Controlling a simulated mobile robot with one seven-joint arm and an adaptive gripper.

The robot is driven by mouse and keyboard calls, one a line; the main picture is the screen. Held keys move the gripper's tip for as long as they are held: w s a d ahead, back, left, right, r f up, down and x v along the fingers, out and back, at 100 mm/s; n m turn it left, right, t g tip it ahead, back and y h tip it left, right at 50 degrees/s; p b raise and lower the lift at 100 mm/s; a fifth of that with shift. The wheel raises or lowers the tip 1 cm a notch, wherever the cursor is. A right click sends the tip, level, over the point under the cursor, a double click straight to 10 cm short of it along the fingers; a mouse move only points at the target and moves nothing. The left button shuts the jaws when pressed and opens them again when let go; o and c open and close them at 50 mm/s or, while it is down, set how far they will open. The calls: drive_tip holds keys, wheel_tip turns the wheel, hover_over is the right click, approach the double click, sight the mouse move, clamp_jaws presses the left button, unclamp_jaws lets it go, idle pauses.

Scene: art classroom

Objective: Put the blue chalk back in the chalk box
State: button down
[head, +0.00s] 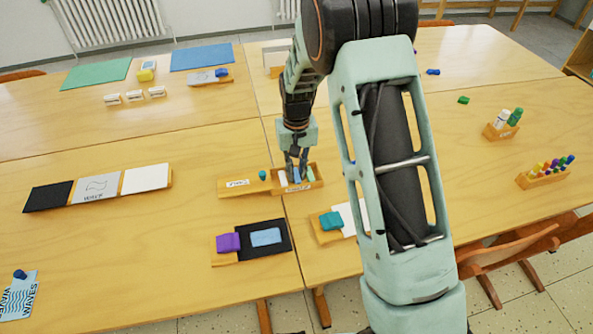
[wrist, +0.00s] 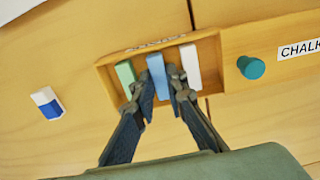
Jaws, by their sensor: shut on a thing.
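The chalk box (wrist: 213,61) is a shallow wooden tray with a label on its edge; it also shows in the head view (head: 318,184). The blue chalk (wrist: 157,76) is inside it, between a green chalk (wrist: 125,75) and a white chalk (wrist: 190,64). My gripper (wrist: 163,95) is down at the box, its fingers on either side of the blue chalk and shut on it. The fingers hide part of the blue chalk. I cannot tell whether the chalk touches the box floor.
A teal knob (wrist: 251,67) stands on the wooden lid (head: 235,188), labelled CHALK, beside the box. A blue-and-white block (wrist: 47,103) lies on the table on the other side. Purple (head: 228,242) and teal (head: 331,221) blocks are nearer the front.

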sight(297, 175)
drive_tip(key=shift+f, duration=0.25)
drive_tip(key=c, duration=1.9)
unclamp_jaws()
drive_tip(key=shift+c, duration=0.2)
drive_tip(key=shift+r, duration=0.1)
drive_tip(key=shift+r, duration=0.1)
wheel_tip(297, 175, up, 11)
drive_tip(key=shift+p, duration=0.4)
drive_tip(key=shift+d, duration=0.1)
